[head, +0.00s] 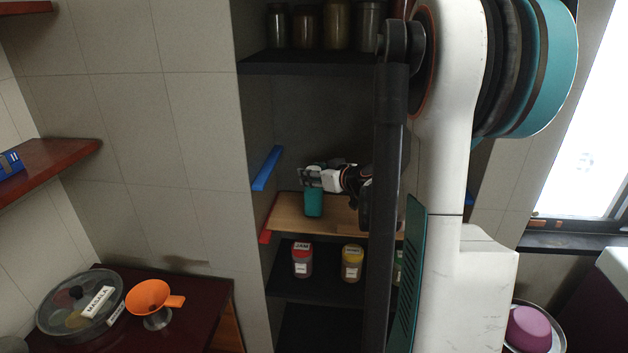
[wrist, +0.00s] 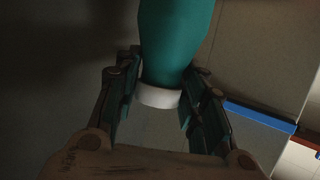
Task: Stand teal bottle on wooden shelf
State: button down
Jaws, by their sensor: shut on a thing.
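The teal bottle (head: 314,204) is upright at the left part of the wooden shelf (head: 287,207) in the head view. Its base is at the board's surface or very close to it; I cannot tell if it touches. My gripper (head: 312,180) is shut on the bottle's upper part, coming from the right. In the wrist view the bottle (wrist: 175,40) lies between the two fingers of my gripper (wrist: 160,105), with its white cap or neck end (wrist: 158,97) toward the palm. My arm hides the right part of the shelf.
A blue bar (head: 266,169) and a red bar (head: 268,219) edge the niche's left side. A dark shelf (head: 310,64) with jars hangs above. The board left of the bottle is bare.

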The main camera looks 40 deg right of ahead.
jog(key=shift+f, duration=0.5)
jog(key=shift+r, duration=0.1)
jog(key=c, duration=1)
grip_release()
jog(key=d+p+v, duration=0.1)
jog(key=p+v, duration=0.1)
jog(key=v, duration=1)
jog(key=shift+a, duration=0.45)
